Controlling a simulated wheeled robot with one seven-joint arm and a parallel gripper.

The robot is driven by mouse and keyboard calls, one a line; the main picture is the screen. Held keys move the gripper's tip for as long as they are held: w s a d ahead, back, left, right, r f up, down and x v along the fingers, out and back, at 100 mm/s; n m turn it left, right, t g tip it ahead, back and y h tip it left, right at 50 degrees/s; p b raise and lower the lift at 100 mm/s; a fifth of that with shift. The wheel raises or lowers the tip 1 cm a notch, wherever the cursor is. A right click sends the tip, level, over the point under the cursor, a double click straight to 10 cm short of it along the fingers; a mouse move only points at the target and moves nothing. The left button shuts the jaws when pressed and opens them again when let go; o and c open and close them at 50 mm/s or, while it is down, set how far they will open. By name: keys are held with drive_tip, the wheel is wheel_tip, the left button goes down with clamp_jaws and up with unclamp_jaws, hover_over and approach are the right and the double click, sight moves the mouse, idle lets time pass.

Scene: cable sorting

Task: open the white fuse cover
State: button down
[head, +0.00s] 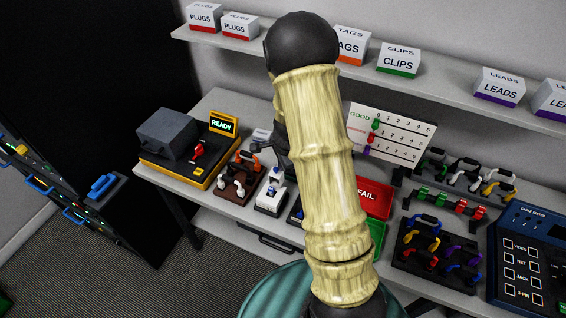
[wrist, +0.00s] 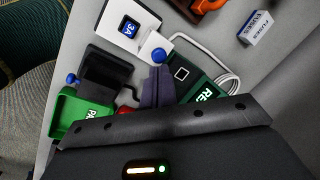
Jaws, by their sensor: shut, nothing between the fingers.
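The white fuse holder (wrist: 112,22) is at the upper left in the wrist view, with a blue 3A label. A white tab with a blue knob (wrist: 159,54) sticks out from its near side. In the head view the white fuse holder (head: 270,200) stands on the bench left of my arm. My gripper (wrist: 158,72) is shut and empty, its fingertips close to the blue knob in the picture; I cannot tell whether they touch. In the head view my gripper (head: 279,151) is partly hidden by my arm. I cannot tell whether the cover is lifted.
A black holder (wrist: 106,72) with a blue knob stands beside the white one. A green tray (wrist: 72,112), a white cable (wrist: 226,62) and a FUSES box (wrist: 256,28) are near.

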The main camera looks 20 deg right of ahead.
drive_tip(key=shift+d+r+p, duration=0.1)
drive_tip(key=shift+r+p, duration=0.65)
drive_tip(key=shift+r, duration=0.05)
drive_tip(key=shift+w+d, duration=0.1)
drive_tip(key=d+r+b, duration=0.1)
drive_tip(key=d+r, duration=0.4)
drive_tip(key=r, duration=0.5)
drive_tip(key=shift+s+d, duration=0.25)
drive_tip(key=shift+d, duration=0.1)
drive_tip(key=shift+a, duration=0.1)
drive_tip(key=s+a+r+n, duration=0.3)
drive_tip(key=s+a+n, duration=0.9)
drive_tip(key=s+n, duration=0.4)
drive_tip(key=shift+s+n, duration=0.4)
drive_tip(key=shift+n, duration=0.3)
